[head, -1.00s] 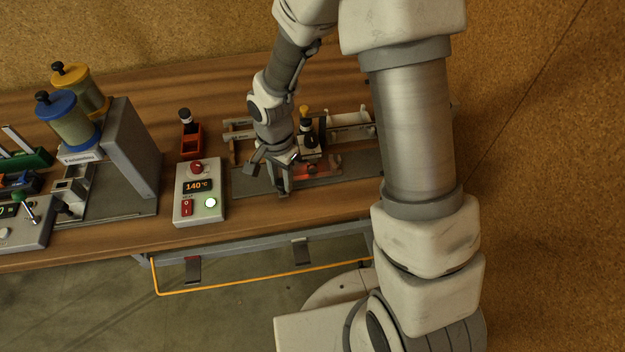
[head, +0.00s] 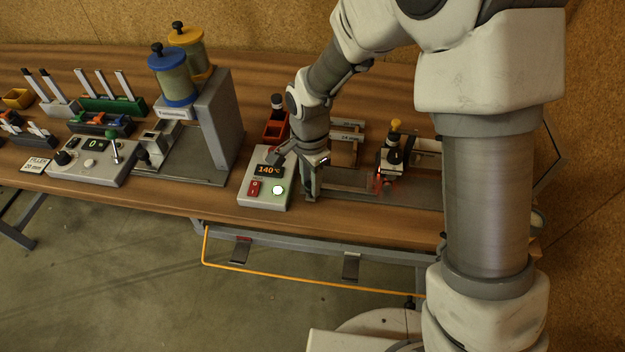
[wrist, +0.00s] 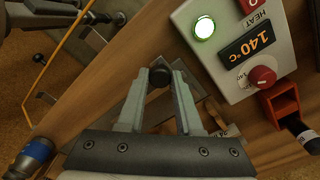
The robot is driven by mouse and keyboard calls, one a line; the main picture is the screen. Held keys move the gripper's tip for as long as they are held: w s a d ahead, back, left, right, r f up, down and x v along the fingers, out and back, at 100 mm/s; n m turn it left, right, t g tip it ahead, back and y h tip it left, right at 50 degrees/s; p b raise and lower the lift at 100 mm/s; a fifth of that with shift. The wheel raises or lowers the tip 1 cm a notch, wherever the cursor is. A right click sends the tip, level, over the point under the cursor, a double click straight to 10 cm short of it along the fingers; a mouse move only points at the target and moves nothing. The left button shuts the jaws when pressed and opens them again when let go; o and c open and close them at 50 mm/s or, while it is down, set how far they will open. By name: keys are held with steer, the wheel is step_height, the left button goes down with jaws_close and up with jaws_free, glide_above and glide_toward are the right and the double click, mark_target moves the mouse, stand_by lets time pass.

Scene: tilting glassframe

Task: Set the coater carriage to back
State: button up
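My gripper (head: 311,196) is low over the left end of a long grey bed (head: 345,180), just right of the heat control box (head: 277,203). In the wrist view, its fingers sit on either side of a round black knob (wrist: 158,77) and appear shut on it. Its mount is mostly hidden by my fingers, so I cannot clearly see the carriage it may belong to. In the head view my gripper hides that knob.
The heat box reads 140 °C, with a lit green lamp. A red-orange holder (head: 275,128) stands behind it. The machine with blue (head: 173,82) and yellow canisters stands left, beside a control box with a green-knobbed lever (head: 115,146). The table's front edge is close to my gripper.

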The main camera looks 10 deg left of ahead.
steer(key=shift+o, duration=0.9)
steer(key=shift+a, duration=0.3)
steer(key=shift+r, duration=0.1)
step_height(320, 180, up, 17)
steer(key=p, duration=0.1)
steer(key=shift+r, duration=0.15)
steer(key=shift+d, duration=0.1)
